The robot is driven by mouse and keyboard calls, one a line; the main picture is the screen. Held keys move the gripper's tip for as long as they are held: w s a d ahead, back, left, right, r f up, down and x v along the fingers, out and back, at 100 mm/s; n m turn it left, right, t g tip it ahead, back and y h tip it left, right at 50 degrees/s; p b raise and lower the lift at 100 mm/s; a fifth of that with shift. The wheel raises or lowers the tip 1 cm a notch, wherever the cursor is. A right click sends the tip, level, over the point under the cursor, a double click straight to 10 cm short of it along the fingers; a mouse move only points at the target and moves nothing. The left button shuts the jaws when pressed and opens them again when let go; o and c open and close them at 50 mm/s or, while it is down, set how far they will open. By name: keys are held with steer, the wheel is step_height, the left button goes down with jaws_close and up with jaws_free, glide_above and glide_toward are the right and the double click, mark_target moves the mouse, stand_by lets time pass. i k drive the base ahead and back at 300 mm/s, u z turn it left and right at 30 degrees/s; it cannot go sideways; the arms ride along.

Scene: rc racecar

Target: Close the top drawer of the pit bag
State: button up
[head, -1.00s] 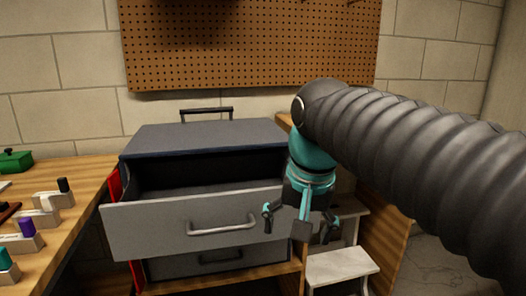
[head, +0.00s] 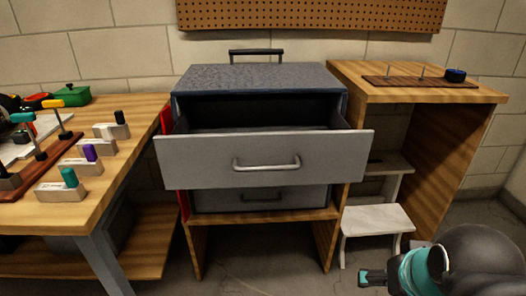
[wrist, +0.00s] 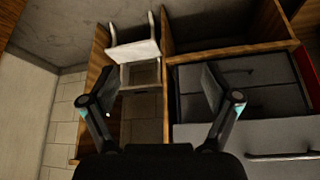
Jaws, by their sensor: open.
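The pit bag (head: 255,78) is a dark box with a top handle and red side, standing on a wooden shelf unit. Its top drawer (head: 210,162) has a grey front with a bar handle (head: 266,163) and is pulled well out, with its dark inside showing. The lower drawer (head: 228,199) looks shut beneath it. My gripper (head: 372,278) is low at the bottom right, in front of and apart from the drawer; only part of it shows. In the wrist view my gripper (wrist: 165,92) is open and empty, and the top drawer front (wrist: 270,135) lies at the lower right.
A wooden bench (head: 118,185) with several small blocks and tools stands at the left. A wooden stand (head: 415,90) with pegs is at the right, beside a white step stool (head: 377,222). The floor in front is clear.

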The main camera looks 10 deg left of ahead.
mark_target(271, 142)
steer(key=k, duration=0.5)
steer(key=z, duration=1.25)
steer(key=i, duration=0.85)
steer(key=u, duration=1.85)
